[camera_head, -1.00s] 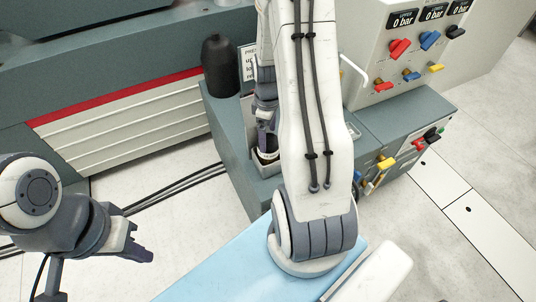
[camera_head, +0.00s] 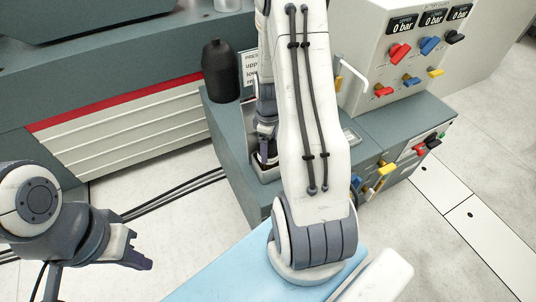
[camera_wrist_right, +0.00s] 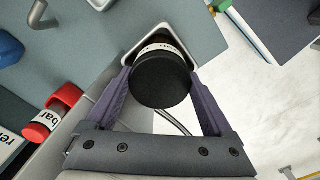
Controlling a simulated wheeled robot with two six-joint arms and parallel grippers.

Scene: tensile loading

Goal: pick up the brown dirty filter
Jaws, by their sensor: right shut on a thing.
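A cylinder with a black round top (camera_wrist_right: 162,80) and a white printed label band shows in the right wrist view. In the head view my right gripper (camera_head: 266,128) is partly hidden by my arm. My left gripper (camera_head: 138,256) hangs empty at lower left; its finger gap is unclear.
A dark bottle (camera_head: 222,72) and a printed sign (camera_head: 249,68) stand behind the tray on the grey-green cabinet (camera_head: 228,125). A valve panel (camera_head: 395,50) with coloured handles is at right. Cables cross the floor.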

